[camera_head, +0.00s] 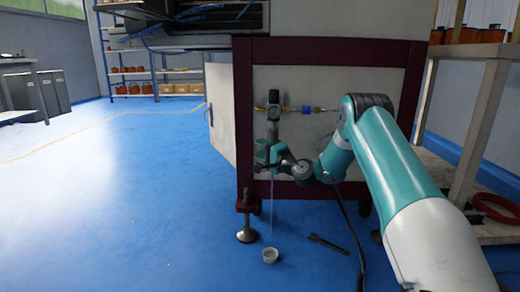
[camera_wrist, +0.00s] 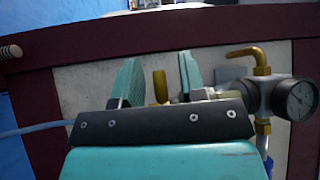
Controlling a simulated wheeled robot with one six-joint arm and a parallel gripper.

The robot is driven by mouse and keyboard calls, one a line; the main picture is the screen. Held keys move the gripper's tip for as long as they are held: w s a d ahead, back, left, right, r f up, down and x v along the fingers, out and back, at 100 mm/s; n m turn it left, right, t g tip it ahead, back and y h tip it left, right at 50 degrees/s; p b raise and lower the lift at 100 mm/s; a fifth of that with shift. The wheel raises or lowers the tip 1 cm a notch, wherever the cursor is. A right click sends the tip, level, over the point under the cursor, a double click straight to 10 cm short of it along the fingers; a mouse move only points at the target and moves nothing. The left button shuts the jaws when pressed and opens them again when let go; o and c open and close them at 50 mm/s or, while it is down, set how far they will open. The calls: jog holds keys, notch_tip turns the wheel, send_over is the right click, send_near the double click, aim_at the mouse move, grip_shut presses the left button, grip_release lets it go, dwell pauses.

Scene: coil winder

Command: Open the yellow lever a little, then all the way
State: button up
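The yellow lever (camera_wrist: 160,86) stands upright between the two green fingers of my gripper (camera_wrist: 160,76) in the wrist view. Its lower part is hidden behind the gripper's dark front bar. The fingers are apart, with a gap on each side of the lever, so my gripper is open around it and not clamped. In the head view my gripper (camera_head: 266,150) is at the valve assembly below the gauge (camera_head: 273,97). I cannot make out the lever there.
The dark red machine frame (camera_head: 243,130) surrounds the fittings. A brass elbow (camera_wrist: 261,60) and gauge (camera_wrist: 300,98) sit close right of the fingers. A small white cup (camera_head: 270,256) and a dark wrench (camera_head: 328,243) lie on the floor. Blue floor at left is free.

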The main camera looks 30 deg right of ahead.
jog(key=shift+d, duration=0.15)
jog(key=shift+c, duration=0.2)
grip_shut()
jog(key=shift+s+r+n+g+p, duration=0.1)
jog(key=shift+r+n+g+p, duration=0.25)
jog(key=shift+p, duration=0.9)
jog(key=p, duration=0.1)
jog(key=n+g+p, duration=0.1)
jog(key=p, duration=0.1)
jog(key=shift+f, duration=0.25)
jog(key=n+g+p, duration=0.1)
jog(key=p, duration=0.2)
jog(key=shift+f+h, duration=0.3)
jog(key=shift+s+f+n+g+p, duration=0.1)
jog(key=shift+f+n+g+p, duration=0.45)
jog(key=shift+f+p, duration=0.05)
